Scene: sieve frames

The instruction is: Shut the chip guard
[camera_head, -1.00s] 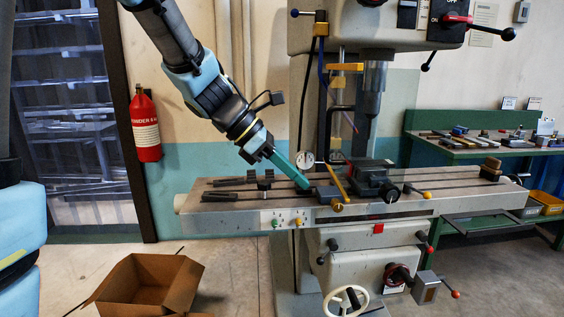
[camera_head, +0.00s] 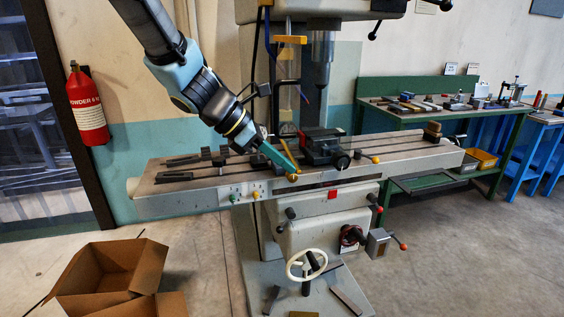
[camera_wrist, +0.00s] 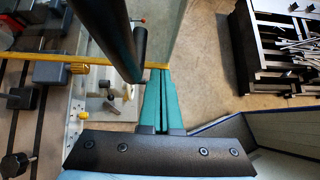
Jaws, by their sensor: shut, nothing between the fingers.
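The chip guard looks like a clear panel with a yellow upper edge (camera_head: 290,39), a yellow lower bar (camera_head: 283,152) and a black handle. It stands at the mill's spindle, its lower bar reaching out toward the table's front edge. In the wrist view the yellow bar (camera_wrist: 40,57) crosses from the left and the thick black handle (camera_wrist: 122,40) rises beside my fingers. My gripper (camera_head: 292,169) has its teal fingers shut and empty, pointing down at the bar's front end. In the wrist view the fingertips (camera_wrist: 164,72) meet the bar's end; I cannot tell whether they touch.
The vise (camera_head: 322,146) sits on the slotted mill table (camera_head: 400,145) just right of the guard. Clamping blocks lie left of my fingers. A cardboard box (camera_head: 105,275) and a fire extinguisher (camera_head: 88,108) are at the left. A green workbench (camera_head: 430,118) stands at the right.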

